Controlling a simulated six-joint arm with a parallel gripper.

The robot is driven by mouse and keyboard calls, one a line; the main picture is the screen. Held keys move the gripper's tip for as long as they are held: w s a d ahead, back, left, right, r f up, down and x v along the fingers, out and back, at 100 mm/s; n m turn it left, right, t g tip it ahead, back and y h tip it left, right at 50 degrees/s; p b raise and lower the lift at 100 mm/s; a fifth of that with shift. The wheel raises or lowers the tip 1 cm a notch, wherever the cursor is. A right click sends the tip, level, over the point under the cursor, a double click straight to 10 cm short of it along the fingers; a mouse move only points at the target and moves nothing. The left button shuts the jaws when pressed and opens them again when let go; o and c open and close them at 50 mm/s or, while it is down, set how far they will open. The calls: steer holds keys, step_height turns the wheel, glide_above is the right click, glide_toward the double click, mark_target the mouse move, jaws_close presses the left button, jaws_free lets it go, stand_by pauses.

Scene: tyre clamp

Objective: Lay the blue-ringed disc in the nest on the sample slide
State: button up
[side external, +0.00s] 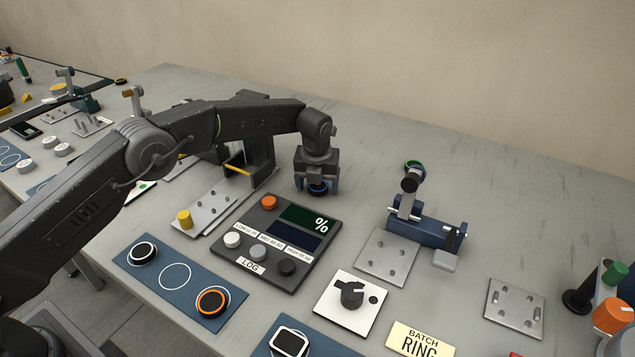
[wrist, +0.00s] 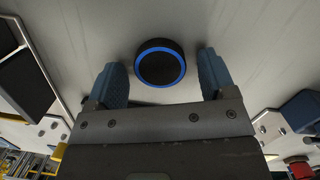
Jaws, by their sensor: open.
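The blue-ringed disc (wrist: 160,63) is black with a blue ring on its upper face. In the wrist view it lies on the grey table, between and slightly beyond my fingertips, with a gap on each side. In the side view the disc (side external: 318,188) is partly hidden between my fingers. My gripper (side external: 317,184) is open and low over it, its blue fingers on either side. A blue-based fixture (side external: 425,231) with an upright grey arm stands to the right. I cannot tell which part is the sample slide or its nest.
A dark button panel (side external: 276,243) is in front of my gripper. A blue mat (side external: 180,279) holds a white-ringed and an orange-ringed disc. A pegged plate (side external: 386,257) lies before the fixture. The table behind is clear.

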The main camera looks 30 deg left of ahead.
mark_target(316, 191)
steer(key=shift+r, duration=0.15)
steer(key=s+a+r+n+t, duration=0.15)
steer(key=s+r+n, duration=0.25)
steer(key=r, duration=0.7)
steer(key=s+a+r+n+g, duration=0.1)
steer(key=s+a+r+n, duration=0.2)
steer(key=r, duration=0.8)
steer(key=s+a+r+n+t, duration=0.1)
steer(key=s+a+r+n, duration=0.1)
steer(key=s+n, duration=0.6)
steer(key=s+a+r+n+t, duration=0.1)
steer(key=s+a+r+n, duration=0.2)
steer(key=s+n, duration=0.6)
steer(key=s, duration=0.8)
steer(key=shift+a+t+h, duration=0.3)
steer(key=shift+t, duration=0.05)
steer(key=shift+o, duration=0.6)
steer(key=s+a+f+n, duration=0.1)
steer(key=s+f+n, duration=0.4)
steer(key=s+n, duration=0.2)
steer(key=shift+s+f+n+t, duration=0.4)
steer(key=shift+s, duration=0.8)
